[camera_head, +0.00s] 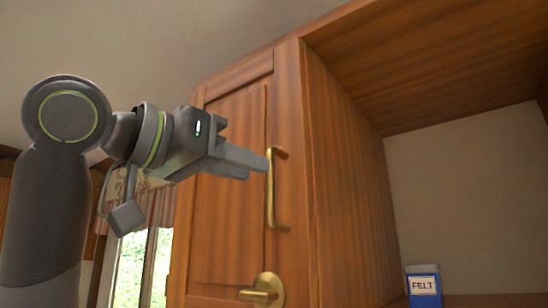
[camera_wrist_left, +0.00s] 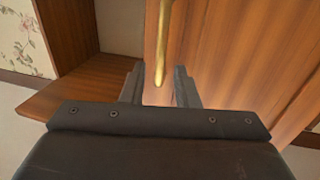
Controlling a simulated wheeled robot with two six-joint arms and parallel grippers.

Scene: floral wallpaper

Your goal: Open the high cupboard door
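The wooden cupboard door (camera_head: 225,230) is on the left face of the high cupboard in the head view and looks shut. Its upright brass handle (camera_head: 271,205) is near the door's right edge. My left gripper (camera_head: 262,163) is at the upper part of this handle, its fingers pointing at it. In the left wrist view, the fingers (camera_wrist_left: 160,88) are apart, and the handle (camera_wrist_left: 164,45) shows in the gap between the fingertips, with no finger clearly pressing on it. My right gripper is not in view.
A brass lever or knob (camera_head: 263,289) is below the handle. An open shelf space with a blue and white box marked FELT (camera_head: 423,286) is right of the wooden side panel (camera_head: 350,190). A window (camera_head: 140,270) is at lower left. Floral wallpaper (camera_wrist_left: 22,40) shows in the wrist view.

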